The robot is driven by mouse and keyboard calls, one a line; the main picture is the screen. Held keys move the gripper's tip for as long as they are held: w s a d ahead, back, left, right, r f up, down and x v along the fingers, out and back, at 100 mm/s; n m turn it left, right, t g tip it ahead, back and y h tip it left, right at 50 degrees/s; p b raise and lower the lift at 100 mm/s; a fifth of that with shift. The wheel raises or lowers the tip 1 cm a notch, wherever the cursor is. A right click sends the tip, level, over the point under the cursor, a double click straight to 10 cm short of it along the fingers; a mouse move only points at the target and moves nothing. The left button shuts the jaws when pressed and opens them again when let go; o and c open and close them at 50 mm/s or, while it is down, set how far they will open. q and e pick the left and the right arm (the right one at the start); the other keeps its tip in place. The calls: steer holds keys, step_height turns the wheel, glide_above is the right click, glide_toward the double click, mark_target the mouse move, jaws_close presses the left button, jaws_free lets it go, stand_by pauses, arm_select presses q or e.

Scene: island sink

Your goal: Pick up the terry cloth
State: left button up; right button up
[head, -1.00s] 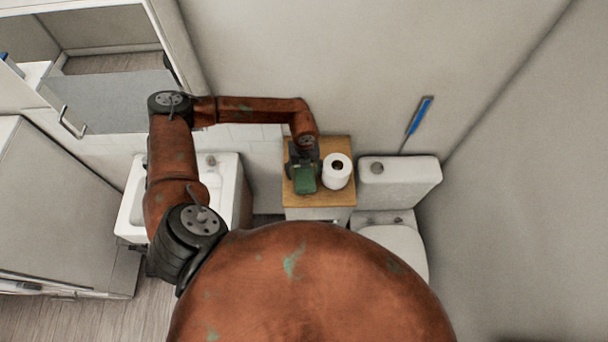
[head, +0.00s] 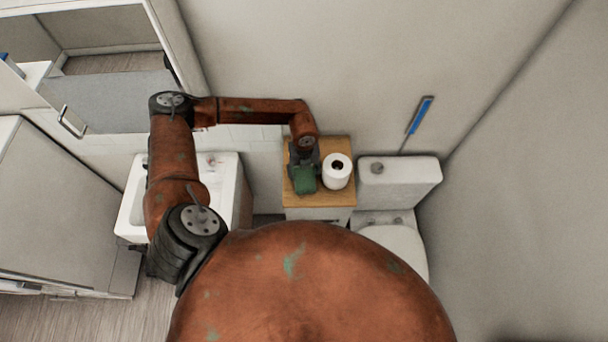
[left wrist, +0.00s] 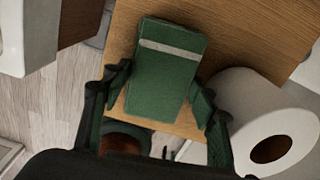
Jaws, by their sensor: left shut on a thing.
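The terry cloth is a folded dark green block with one pale stripe; it shows in the head view (head: 305,181) over the wooden top of a small cabinet. In the left wrist view the cloth (left wrist: 166,68) sits between the fingers. My left gripper (head: 304,164) reaches it from above and is shut on it. Its fingers also show in the left wrist view (left wrist: 161,94), one at each side of the cloth's near end. I cannot tell whether the cloth is clear of the wood. My right gripper is not in view.
A white paper roll (head: 337,171) stands close to the right of the cloth on the cabinet top (head: 325,200). A toilet (head: 400,185) is at the right, a sink (head: 226,175) at the left. A wall rises behind. A blue-handled brush (head: 420,115) is beyond the toilet.

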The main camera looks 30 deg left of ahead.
arm_select(q)
steer(key=shift+r, duration=0.1)
steer(key=shift+r, duration=0.2)
step_height(320, 180, up, 2)
steer(key=shift+w+b, duration=0.1)
steer(key=shift+b, duration=0.75)
steer(key=s+d+r+b, duration=0.4)
steer(key=s+r, duration=0.6)
steer(key=s, duration=0.3)
steer(key=shift+s+r, duration=0.2)
steer(key=shift+s, duration=0.15)
steer(key=o, duration=0.5)
steer(key=shift+w, duration=0.1)
steer(key=c, duration=0.4)
